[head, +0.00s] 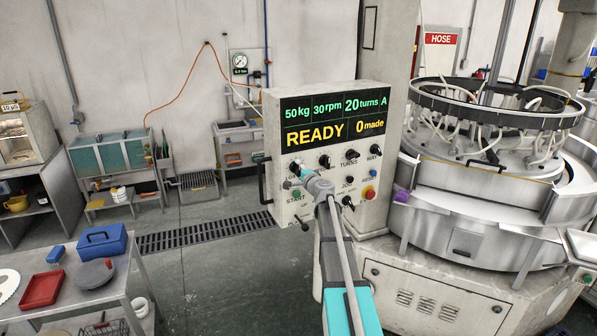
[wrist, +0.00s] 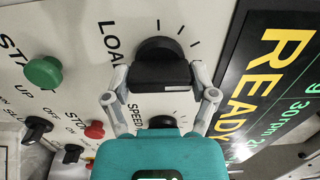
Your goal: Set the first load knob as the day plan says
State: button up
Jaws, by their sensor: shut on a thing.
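The control box (head: 278,222) shows "50kg 30rpm 20turns A" and "READY 0made" on its display (head: 334,117). In the head view my gripper (head: 298,167) covers most of the load knob at the panel's upper left. The speed knob is partly hidden behind my gripper in the wrist view. No day plan is readable in either view.
Turns knob (head: 350,156) and way knob (head: 374,151) sit to the right. A green start button (wrist: 43,71) and a red button (wrist: 95,130) are close by. The lapping machine (head: 470,190) stands right; a table with a red tray (head: 41,289) stands lower left.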

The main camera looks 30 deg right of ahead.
jog(key=m, duration=1.2)
dwell(0.4)
jog(key=o, duration=1)
jog(key=shift+o, duration=0.2)
jog(key=s, duration=1.2)
jog(key=shift+a, duration=0.2)
